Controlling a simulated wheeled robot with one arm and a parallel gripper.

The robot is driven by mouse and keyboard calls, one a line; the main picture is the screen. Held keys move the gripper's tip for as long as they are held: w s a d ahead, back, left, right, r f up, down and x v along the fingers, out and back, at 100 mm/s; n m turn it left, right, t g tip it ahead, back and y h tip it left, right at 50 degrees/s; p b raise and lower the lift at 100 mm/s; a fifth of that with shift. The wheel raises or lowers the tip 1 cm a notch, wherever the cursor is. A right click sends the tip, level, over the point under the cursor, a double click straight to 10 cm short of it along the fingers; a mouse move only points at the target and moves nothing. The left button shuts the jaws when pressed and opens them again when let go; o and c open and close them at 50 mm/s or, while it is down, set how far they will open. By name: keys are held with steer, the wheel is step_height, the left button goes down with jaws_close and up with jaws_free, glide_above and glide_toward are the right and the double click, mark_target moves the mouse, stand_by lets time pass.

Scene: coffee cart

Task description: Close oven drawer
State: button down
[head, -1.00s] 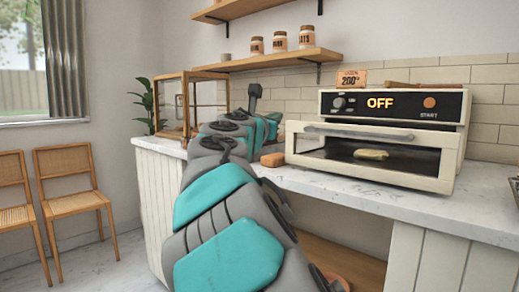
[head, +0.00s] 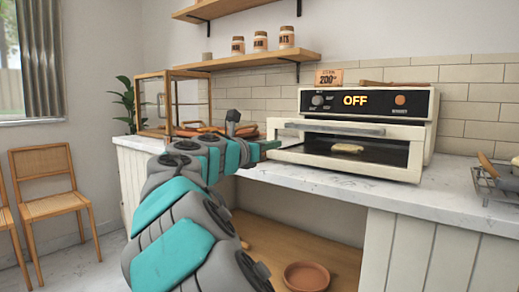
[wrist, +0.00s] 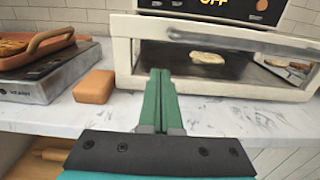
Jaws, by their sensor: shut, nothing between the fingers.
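The white oven (head: 392,104) stands on the counter with its display reading OFF. Its drawer (head: 340,166) has a pale front frame and a grey bar handle (head: 335,128); the front stands forward of the control panel. A pale piece of food (head: 347,148) lies inside, also seen in the wrist view (wrist: 207,57). My gripper (head: 274,147) is shut and empty, at the drawer's left front corner. In the wrist view its green fingers (wrist: 161,78) point at the lower left of the drawer front; I cannot tell if they touch it.
An orange-brown block (wrist: 94,87) lies on the counter left of the fingers. A scale (wrist: 45,82) with a brown tray (wrist: 38,52) is farther left. A wire rack (head: 492,184) stands at the right. The counter (head: 400,190) in front of the oven is clear.

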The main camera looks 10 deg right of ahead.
mark_target(289, 140)
steer(key=shift+x, duration=2.65)
